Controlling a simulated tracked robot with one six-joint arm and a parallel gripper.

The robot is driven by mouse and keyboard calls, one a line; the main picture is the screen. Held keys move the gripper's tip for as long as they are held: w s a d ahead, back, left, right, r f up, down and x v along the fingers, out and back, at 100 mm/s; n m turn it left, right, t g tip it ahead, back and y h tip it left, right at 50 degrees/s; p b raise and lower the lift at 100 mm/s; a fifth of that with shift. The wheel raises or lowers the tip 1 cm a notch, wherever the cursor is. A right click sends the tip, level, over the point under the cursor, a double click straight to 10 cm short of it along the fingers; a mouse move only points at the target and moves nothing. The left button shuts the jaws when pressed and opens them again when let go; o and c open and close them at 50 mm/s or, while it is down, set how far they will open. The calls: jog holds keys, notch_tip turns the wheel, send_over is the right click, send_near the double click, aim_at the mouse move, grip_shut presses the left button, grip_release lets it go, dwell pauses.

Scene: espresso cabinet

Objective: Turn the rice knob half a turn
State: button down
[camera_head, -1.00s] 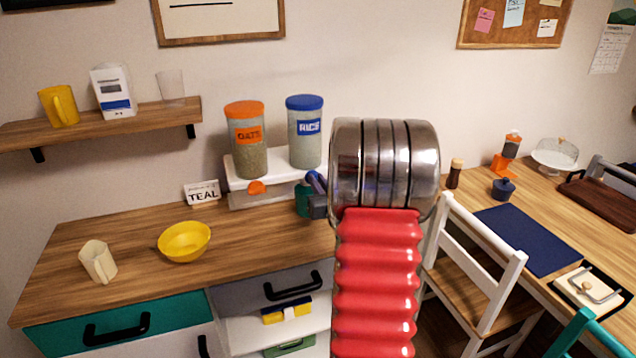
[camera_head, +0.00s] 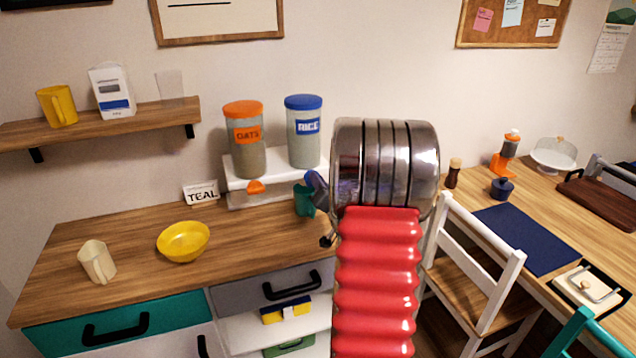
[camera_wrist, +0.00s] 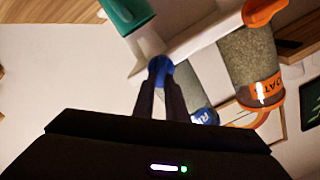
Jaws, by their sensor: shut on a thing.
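The rice dispenser (camera_head: 304,140) is a clear canister with a blue lid and a blue RICE label, on a white stand (camera_head: 240,198). It also shows in the wrist view (camera_wrist: 197,103), partly behind my fingers. The blue rice knob (camera_wrist: 160,66) sits on the stand's front. My gripper (camera_wrist: 160,76) is shut on this knob, one dark finger on each side.
The oats dispenser (camera_head: 246,145) with its orange knob (camera_head: 256,187) stands left of the rice. A teal cup (camera_head: 304,199) is close to my gripper.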

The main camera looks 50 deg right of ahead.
jog(key=shift+s+d+f+m, duration=0.1)
jog(key=shift+f+m, duration=0.1)
jog(key=shift+m, duration=1.45)
jog(key=shift+s+d+f+m, duration=0.1)
jog(key=shift+f+m, duration=0.1)
jog(key=shift+m, duration=1.5)
jog(key=shift+s+d+f+m, duration=0.1)
jog(key=shift+f+m, duration=0.1)
jog(key=shift+m, duration=1.45)
jog(key=c, duration=1.8)
grip_release()
jog(key=shift+w, duration=0.1)
jog(key=shift+a+r, duration=0.1)
jog(key=v, duration=1.3)
jog(key=shift+s+a, duration=0.2)
jog(key=shift+s, duration=0.1)
